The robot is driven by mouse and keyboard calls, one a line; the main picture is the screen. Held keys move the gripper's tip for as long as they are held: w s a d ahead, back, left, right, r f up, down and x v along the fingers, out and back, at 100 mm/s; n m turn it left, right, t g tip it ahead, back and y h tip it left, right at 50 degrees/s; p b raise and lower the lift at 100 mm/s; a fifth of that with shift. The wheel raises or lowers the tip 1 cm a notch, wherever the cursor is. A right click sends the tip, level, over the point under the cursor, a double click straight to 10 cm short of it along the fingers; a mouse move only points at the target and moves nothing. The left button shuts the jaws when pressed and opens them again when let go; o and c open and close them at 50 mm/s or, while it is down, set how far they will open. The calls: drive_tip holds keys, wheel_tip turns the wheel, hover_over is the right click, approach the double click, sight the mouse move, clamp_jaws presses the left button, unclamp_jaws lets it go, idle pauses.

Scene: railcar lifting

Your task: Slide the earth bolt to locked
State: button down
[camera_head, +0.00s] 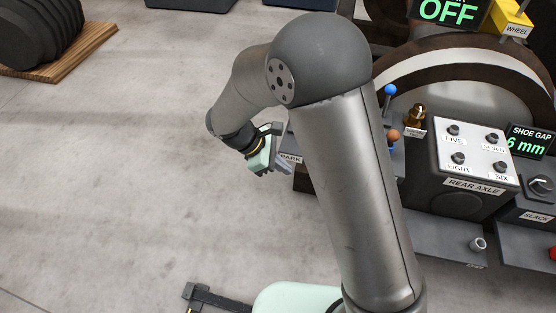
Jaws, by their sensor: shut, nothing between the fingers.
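My gripper (278,166) is left of the middle of the view, at the end of my bent arm. Its fingers are shut with nothing between them. It hangs beside a dark box edge with a label reading "PARK" (291,157), which my arm partly covers. I cannot make out an earth bolt. A brass fitting (415,115) with a small label stands right of my arm, and I cannot tell whether it belongs to the bolt.
The rear axle panel (477,155) has several labelled knobs. A blue-balled lever (389,91) and an orange ball (393,135) stand beside my arm. Displays read "OFF" (447,10) and "SHOE GAP 6 mm" (530,140). The floor at left is clear up to a wooden pallet (75,60).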

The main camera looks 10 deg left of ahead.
drive_tip(key=d+f, duration=0.4)
drive_tip(key=d, duration=0.3)
drive_tip(key=shift+w+f, duration=0.15)
drive_tip(key=shift+f, duration=0.05)
